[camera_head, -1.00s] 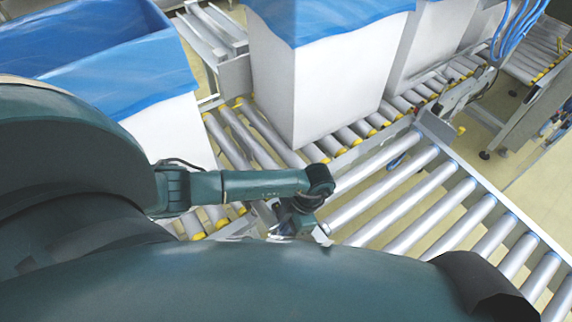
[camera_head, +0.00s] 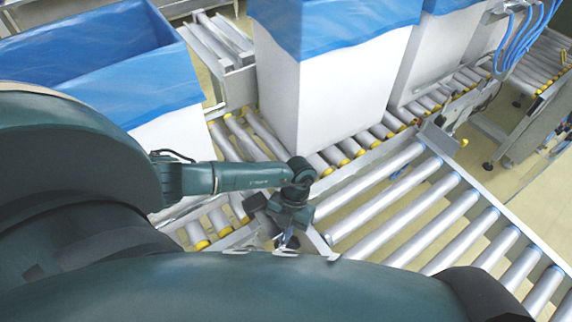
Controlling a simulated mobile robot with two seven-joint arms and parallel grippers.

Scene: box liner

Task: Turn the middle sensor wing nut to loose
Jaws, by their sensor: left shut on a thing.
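My left gripper (camera_head: 286,240) points down at the conveyor's side rail (camera_head: 318,243), just above my own body's edge. It is shut on a small part there, which looks to be a sensor wing nut. The part is mostly hidden by the fingers and too small to make out, so I cannot tell which nut it is or how it is turned. The other sensor wing nuts cannot be made out. My right gripper is not in view.
A white box with a blue liner (camera_head: 345,85) stands on the rollers beyond the gripper. Another blue-lined box (camera_head: 185,130) is at the left, close to my left arm. Bare rollers (camera_head: 400,215) run to the right. More lined boxes (camera_head: 437,45) stand behind.

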